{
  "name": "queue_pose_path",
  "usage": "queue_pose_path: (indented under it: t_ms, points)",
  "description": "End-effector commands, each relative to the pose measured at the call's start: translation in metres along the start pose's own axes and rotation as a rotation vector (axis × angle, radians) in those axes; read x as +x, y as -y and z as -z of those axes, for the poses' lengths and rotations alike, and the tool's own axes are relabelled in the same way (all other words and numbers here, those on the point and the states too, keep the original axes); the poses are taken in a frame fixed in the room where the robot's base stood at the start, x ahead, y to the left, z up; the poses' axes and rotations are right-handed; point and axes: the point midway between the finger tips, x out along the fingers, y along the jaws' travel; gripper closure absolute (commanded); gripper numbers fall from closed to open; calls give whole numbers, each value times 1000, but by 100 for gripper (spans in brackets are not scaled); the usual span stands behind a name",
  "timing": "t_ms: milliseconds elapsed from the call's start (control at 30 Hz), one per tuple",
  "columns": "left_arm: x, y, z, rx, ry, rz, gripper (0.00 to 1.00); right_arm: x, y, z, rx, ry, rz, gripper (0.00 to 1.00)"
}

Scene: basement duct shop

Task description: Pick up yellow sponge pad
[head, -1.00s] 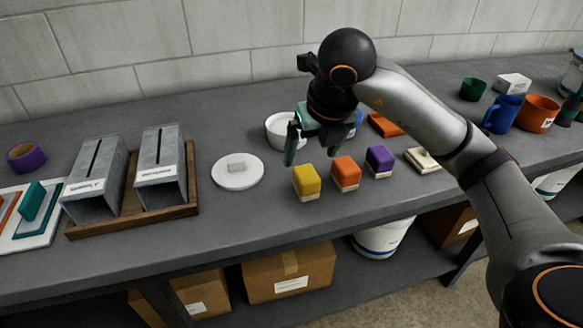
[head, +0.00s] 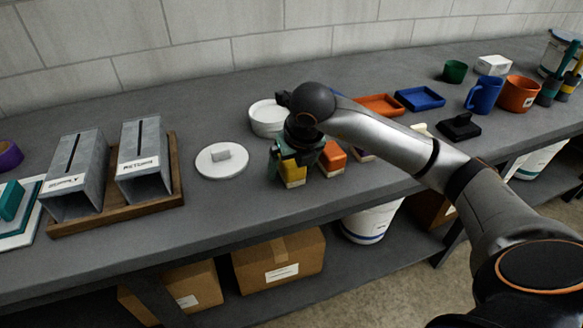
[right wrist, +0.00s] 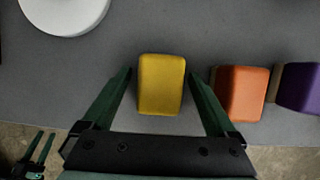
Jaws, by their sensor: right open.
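The yellow sponge pad (right wrist: 161,84) is a small block standing on the bench top, with a pale lower layer that shows in the head view (head: 293,175). My right gripper (right wrist: 161,80) is open, with one green finger on each side of the yellow pad in the right wrist view. A gap shows between each finger and the pad. In the head view my right gripper (head: 296,160) is low over the pad and hides much of it.
An orange sponge pad (right wrist: 241,92) stands just right of my right gripper, with a purple one (right wrist: 298,88) beyond it. A white lid (head: 222,163) lies to the left. A white bowl (head: 268,117) is behind. The bench's front edge is close.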

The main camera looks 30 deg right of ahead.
Motion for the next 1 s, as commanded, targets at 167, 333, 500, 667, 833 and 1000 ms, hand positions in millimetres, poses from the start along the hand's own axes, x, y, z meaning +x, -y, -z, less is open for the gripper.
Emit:
queue_pose_path:
  t_ms: [167, 333, 500, 667, 833, 1000]
  points:
    - [0, 2, 0, 0, -1, 3, 50, 4, 0, 0, -1, 0, 0, 7]
    - [0, 2, 1, 1, -1, 4, 50, 3, 0, 0, -1, 0, 0, 17]
    - [0, 2, 1, 1, -1, 5, 50, 3, 0, 0, 0, 0, 0, 36]
    - [0, 3, 1, 1, -1, 5, 50, 3, 0, 0, 0, 0, 0, 54]
    - [0, 2, 1, 1, -1, 5, 50, 3, 0, 0, 0, 1, 0, 73]
    - [0, 2, 0, 1, -1, 4, 50, 3, 0, 0, 0, 1, 0, 92]
